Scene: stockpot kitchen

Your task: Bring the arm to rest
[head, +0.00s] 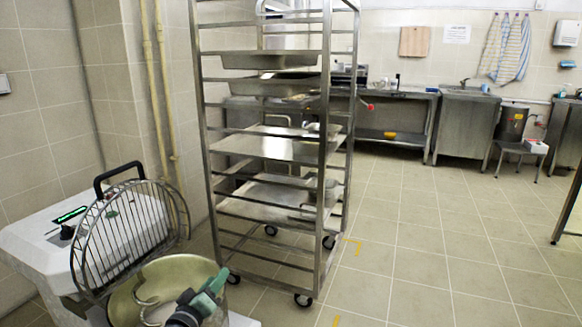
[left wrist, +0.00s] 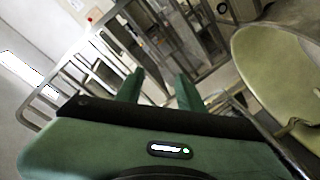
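My left gripper (head: 217,280) is green with a dark wrist and shows at the bottom of the head view, in front of the large yellowish pot (head: 172,272). In the left wrist view its two fingers (left wrist: 160,80) stand apart with nothing between them. The pot (left wrist: 285,75) also shows there, to the right of the fingers, and the gripper is apart from it. A curved metal piece shows at the pot in the head view; I cannot tell what it belongs to. My right gripper is not in view.
A white machine (head: 45,245) with a round wire guard (head: 120,235) stands left of the pot. A wheeled metal rack (head: 325,150) with several trays stands beyond the gripper. The tiled floor (head: 430,250) to the right is mostly free. Steel counters (head: 463,125) line the back wall.

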